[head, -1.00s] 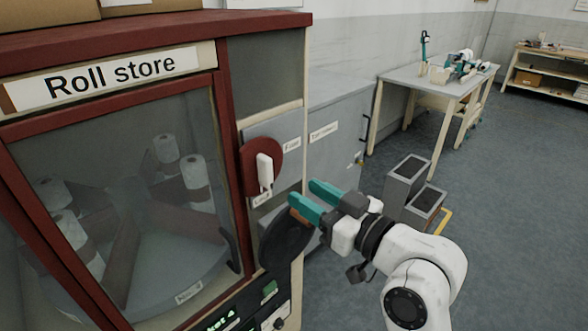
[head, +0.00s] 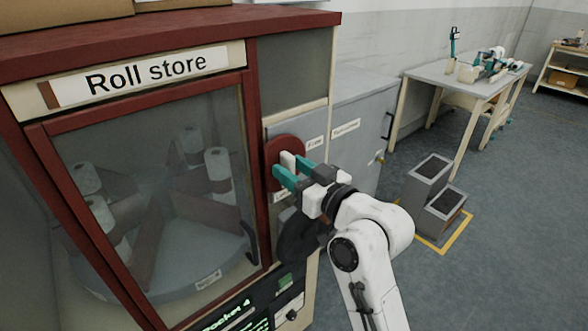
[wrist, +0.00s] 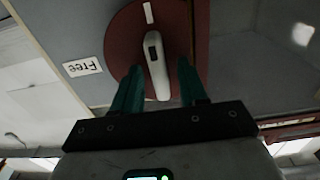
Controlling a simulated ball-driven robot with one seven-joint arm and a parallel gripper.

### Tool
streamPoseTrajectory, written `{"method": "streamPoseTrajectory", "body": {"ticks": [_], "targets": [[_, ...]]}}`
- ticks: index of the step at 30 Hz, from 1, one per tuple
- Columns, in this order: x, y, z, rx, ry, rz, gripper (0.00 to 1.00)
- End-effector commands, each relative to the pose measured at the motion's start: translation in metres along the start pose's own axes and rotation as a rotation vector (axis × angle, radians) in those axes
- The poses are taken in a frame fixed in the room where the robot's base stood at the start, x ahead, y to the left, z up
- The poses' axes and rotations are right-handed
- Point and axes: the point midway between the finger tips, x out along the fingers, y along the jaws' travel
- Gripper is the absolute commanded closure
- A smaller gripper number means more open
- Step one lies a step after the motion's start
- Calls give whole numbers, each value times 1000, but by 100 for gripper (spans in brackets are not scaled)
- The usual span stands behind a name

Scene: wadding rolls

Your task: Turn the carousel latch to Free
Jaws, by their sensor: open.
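The carousel latch is a white handle (head: 288,161) on a dark red round plate (head: 284,150), on the grey panel right of the cabinet door. A "Free" label (head: 315,143) sits to the right of the plate. In the wrist view the white handle (wrist: 156,65) stands between my two teal fingers, and the "Free" label (wrist: 83,67) shows upside down at the left. My gripper (head: 297,171) is open, with one finger on each side of the handle. I see a gap beside the handle in the wrist view. The lower label is partly hidden by my gripper.
The Roll store cabinet has a glass door (head: 160,190) with white rolls inside. A black round part (head: 298,238) is below the latch, partly behind my arm.

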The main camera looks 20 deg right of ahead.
Motion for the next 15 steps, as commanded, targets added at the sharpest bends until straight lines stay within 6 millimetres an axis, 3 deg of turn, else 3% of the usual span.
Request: {"method": "streamPoseTrajectory", "body": {"ticks": [2, 15], "targets": [[0, 0, 0, 0, 0, 0, 58], [0, 0, 0, 0, 0, 0, 100]]}}
